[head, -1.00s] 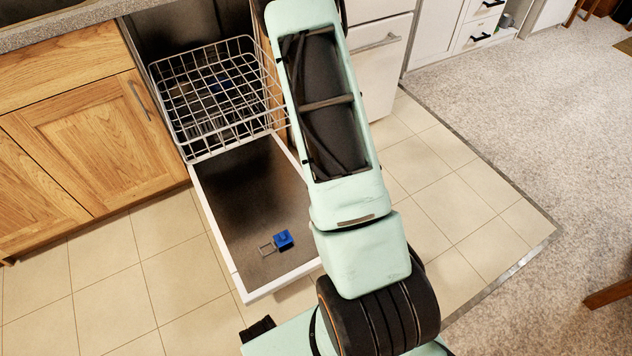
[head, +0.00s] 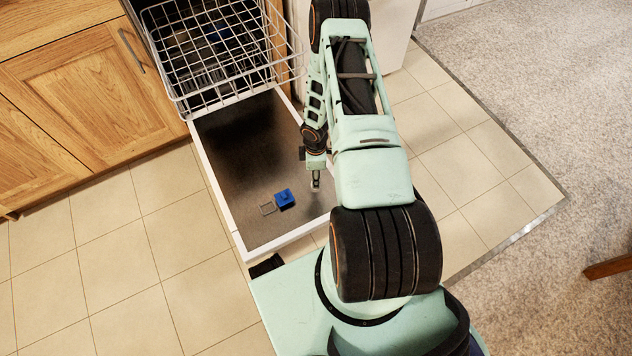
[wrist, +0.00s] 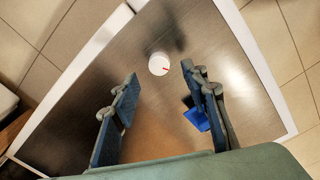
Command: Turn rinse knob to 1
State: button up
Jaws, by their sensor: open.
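In the wrist view the red mark points to the lower right. No numbers are legible. My gripper (wrist: 158,76) is open and empty, with its two fingers apart on either side of the knob's line, and appears above the door. In the head view my gripper (head: 316,183) is over the right part of the door, and I cannot clearly make out the knob there.
A blue block-like part (head: 285,198) with a small frame beside it is on the door, left of my gripper; it also shows in the wrist view (wrist: 197,118). A white wire rack (head: 215,50) sticks out above the door. Wooden cabinets (head: 80,90) stand left; tiled floor lies around.

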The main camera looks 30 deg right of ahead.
notch_tip(320, 180, down, 5)
jog(key=shift+f+b, duration=0.15)
jog(key=shift+b, duration=0.45)
grip_shut()
